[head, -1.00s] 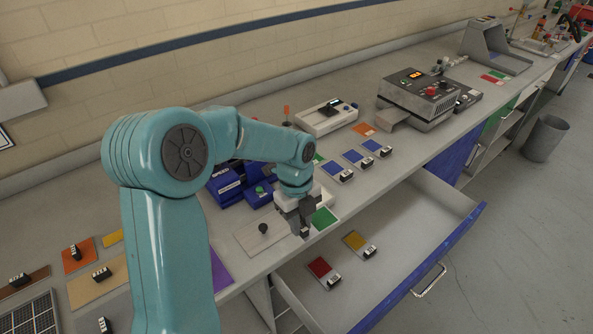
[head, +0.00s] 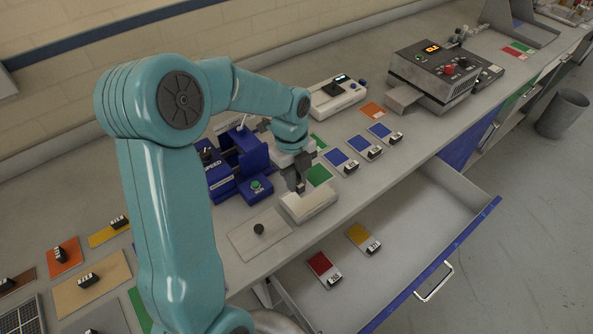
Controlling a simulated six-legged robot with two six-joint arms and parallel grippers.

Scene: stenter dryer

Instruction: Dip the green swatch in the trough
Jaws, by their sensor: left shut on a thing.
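My left gripper (head: 299,187) is shut at the near left edge of the green swatch (head: 319,175). The swatch appears held above or just behind the white trough (head: 312,204), a small pale box near the bench's front edge. I cannot tell the exact height of the swatch, and the gripper hides its near left part. The trough's inside is not visible. A flat pale plate (head: 250,243) with a black knob lies left of the trough. My right gripper is not in view.
A blue machine (head: 222,180) stands behind the trough, partly hidden by my arm. Blue swatches (head: 358,144) lie to the right on the bench. An open drawer (head: 400,235) below holds a red swatch (head: 320,263) and a yellow swatch (head: 358,234).

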